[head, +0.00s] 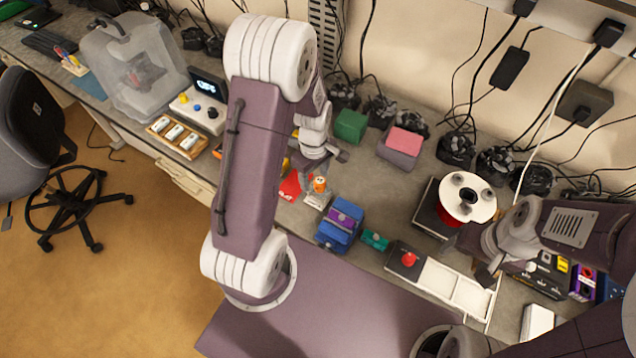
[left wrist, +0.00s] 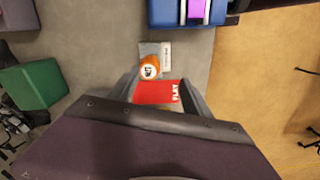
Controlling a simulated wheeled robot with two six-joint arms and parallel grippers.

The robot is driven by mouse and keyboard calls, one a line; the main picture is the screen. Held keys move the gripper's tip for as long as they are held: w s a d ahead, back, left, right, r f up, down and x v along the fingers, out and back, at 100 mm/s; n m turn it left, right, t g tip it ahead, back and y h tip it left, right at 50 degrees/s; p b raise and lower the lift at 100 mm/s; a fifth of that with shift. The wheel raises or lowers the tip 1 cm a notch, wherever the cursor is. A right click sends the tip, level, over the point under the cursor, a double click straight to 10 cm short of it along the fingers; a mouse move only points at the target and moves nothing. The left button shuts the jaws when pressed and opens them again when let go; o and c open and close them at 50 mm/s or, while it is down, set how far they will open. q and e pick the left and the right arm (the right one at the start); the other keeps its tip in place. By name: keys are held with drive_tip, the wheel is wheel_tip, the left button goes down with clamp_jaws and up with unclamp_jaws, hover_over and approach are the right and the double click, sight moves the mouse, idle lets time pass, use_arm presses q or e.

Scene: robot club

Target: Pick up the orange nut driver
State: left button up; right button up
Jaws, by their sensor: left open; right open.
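The orange nut driver (head: 319,184) stands upright on a small pale holder (head: 316,200) on the bench, in front of my left gripper in the head view. In the left wrist view its round orange top with a dark-and-white end (left wrist: 149,68) shows just beyond the fingertips, and the holder (left wrist: 163,50) shows behind it. My left gripper (head: 318,164) is open and empty above the bench; its fingers (left wrist: 160,88) also show in the left wrist view. My right gripper (head: 468,262) is open and empty at the right, near the white tray.
A red card (left wrist: 157,92) lies beside the driver. A blue box with a purple strip (head: 340,225), a teal block (head: 374,239) and a white tray (head: 455,287) with a red-knobbed box (head: 408,261) stand to the right. Green (head: 351,125) and pink (head: 403,142) blocks stand behind.

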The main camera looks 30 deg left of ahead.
sight(320, 181)
use_arm(q)
drive_tip(key=shift+w+d+f+p, duration=0.2)
drive_tip(key=shift+w+d+f, duration=0.15)
drive_tip(key=shift+w+f, duration=0.2)
drive_tip(key=shift+w+d+f+p, duration=0.15)
drive_tip(key=shift+w+d+f, duration=0.2)
drive_tip(key=shift+w+f, duration=0.2)
drive_tip(key=f, duration=0.3)
drive_tip(key=shift+s+a+f+p, duration=0.15)
drive_tip(key=shift+s+a+p, duration=0.05)
drive_tip(key=shift+s+p, duration=0.15)
drive_tip(key=shift+a+f, duration=0.1)
drive_tip(key=shift+f, duration=0.05)
drive_tip(key=shift+w, duration=0.15)
drive_tip(key=shift+c, duration=0.6)
drive_tip(key=shift+d, duration=0.2)
drive_tip(key=c, duration=0.5)
clamp_jaws()
drive_tip(key=shift+a, duration=0.1)
use_arm(e)
drive_tip(key=shift+w+d+r, duration=0.45)
drive_tip(key=shift+w+r, duration=0.05)
drive_tip(key=shift+w, duration=0.1)
